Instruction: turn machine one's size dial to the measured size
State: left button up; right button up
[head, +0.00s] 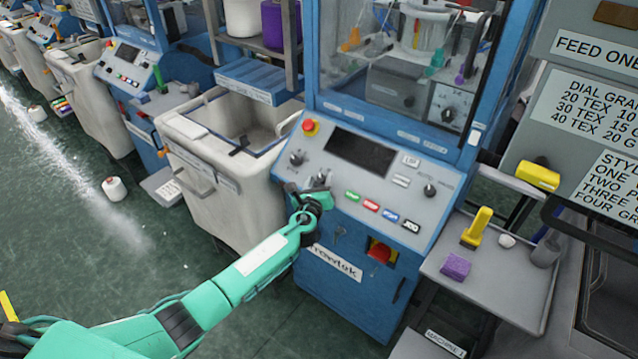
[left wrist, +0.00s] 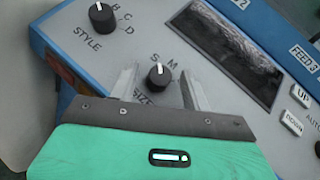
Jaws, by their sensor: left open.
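Machine one is the blue knitting machine (head: 360,190) with a sloped grey control panel. Its size dial (left wrist: 159,75), a black knob with a white pointer line, shows in the left wrist view with letters S and M and the word SIZE around it. My left gripper (left wrist: 158,85) is open, with its two fingers on either side of the size dial; I cannot tell whether they touch it. In the head view my left gripper (head: 318,184) is at the panel's left part and hides the dial. My right gripper is not in view.
A style dial (left wrist: 102,17) sits up and left of the size dial. A dark screen (head: 361,151), coloured buttons (head: 371,205) and a red emergency knob (head: 310,126) are on the panel. A grey side tray (head: 490,285) holds a purple block (head: 456,266) and a yellow tool (head: 478,227).

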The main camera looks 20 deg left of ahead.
pick_arm(q)
jog(key=shift+s, duration=0.1)
jog(key=s+d+b, duration=0.1)
jog(key=s, duration=1.2)
jog(key=shift+s+r, duration=0.3)
jog(key=shift+r, duration=0.1)
jog(key=shift+f, duration=0.1)
jog(key=s+a+f+n+g, duration=0.2)
jog(key=s+f+n+g, duration=0.3)
jog(key=f, duration=0.7)
jog(key=s+a+f+n+g, duration=0.15)
jog(key=s+f+n, duration=0.35)
jog(key=f, duration=0.8)
jog(key=s+a+f+n+g, duration=0.3)
jog(key=s+f, duration=0.4)
jog(key=f, duration=0.5)
jog(key=s+f+n+g, duration=0.2)
jog(key=s+f+n, duration=0.3)
jog(key=s, duration=0.7)
jog(key=s+d+f+n+g+h, duration=0.1)
jog(key=s+f+n, duration=0.4)
jog(key=s, duration=0.8)
jog(key=s+f+n+g, duration=0.4)
jog(key=s+f, duration=0.4)
jog(key=s, duration=0.5)
jog(key=shift+s+d+n+h, duration=0.15)
jog(key=shift+n+h, duration=0.15)
jog(key=shift+n, duration=0.4)
